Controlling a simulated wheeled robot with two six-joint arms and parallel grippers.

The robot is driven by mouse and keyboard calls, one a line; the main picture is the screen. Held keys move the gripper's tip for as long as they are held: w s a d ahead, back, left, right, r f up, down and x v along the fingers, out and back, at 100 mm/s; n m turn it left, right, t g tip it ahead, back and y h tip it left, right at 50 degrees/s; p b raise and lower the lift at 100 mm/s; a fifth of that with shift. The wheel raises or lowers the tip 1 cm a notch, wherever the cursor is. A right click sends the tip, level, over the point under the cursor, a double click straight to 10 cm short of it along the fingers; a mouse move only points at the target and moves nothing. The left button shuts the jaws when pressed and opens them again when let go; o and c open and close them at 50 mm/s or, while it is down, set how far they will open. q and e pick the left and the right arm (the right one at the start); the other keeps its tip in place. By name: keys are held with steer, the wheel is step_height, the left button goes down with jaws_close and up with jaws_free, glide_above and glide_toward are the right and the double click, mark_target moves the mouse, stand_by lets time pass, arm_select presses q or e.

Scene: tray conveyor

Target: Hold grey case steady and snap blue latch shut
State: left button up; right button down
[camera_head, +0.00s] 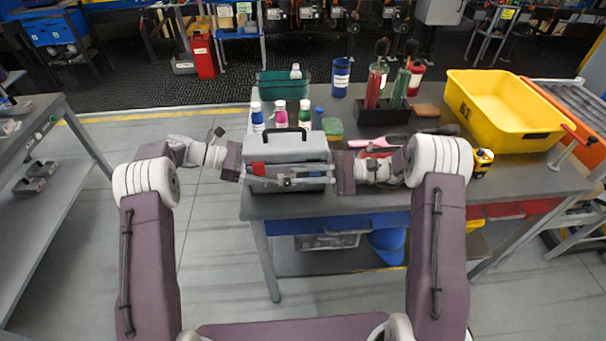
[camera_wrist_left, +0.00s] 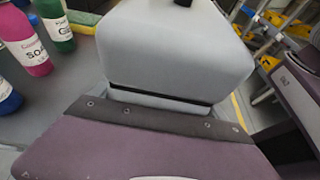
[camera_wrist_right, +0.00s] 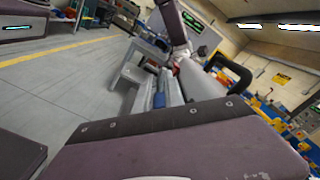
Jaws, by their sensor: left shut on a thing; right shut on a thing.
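The grey case (camera_head: 300,149) stands upright on the table, its lid down and its black handle (camera_head: 287,134) on top. Its grey side fills much of the left wrist view (camera_wrist_left: 170,50). My left gripper (camera_head: 258,180) is shut at the case's left front. A small blue part (camera_wrist_right: 160,99), seemingly the latch, shows beyond the right jaw in the right wrist view. The fingers hide most of the latch in the head view, so its exact position cannot be told.
Pink, green and blue-labelled bottles (camera_head: 281,115) stand behind the case, with a green and yellow sponge (camera_head: 332,127). A black caddy (camera_head: 384,115) of bottles and a yellow bin (camera_head: 503,102) stand to the right. A pink-handled tool lies close behind my right gripper.

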steer(key=shift+w+r+m, duration=0.25)
steer(key=shift+m, duration=0.55)
steer(key=c, duration=1.4)
jaws_free()
steer(key=shift+c, duration=0.2)
steer(key=shift+d, duration=0.15)
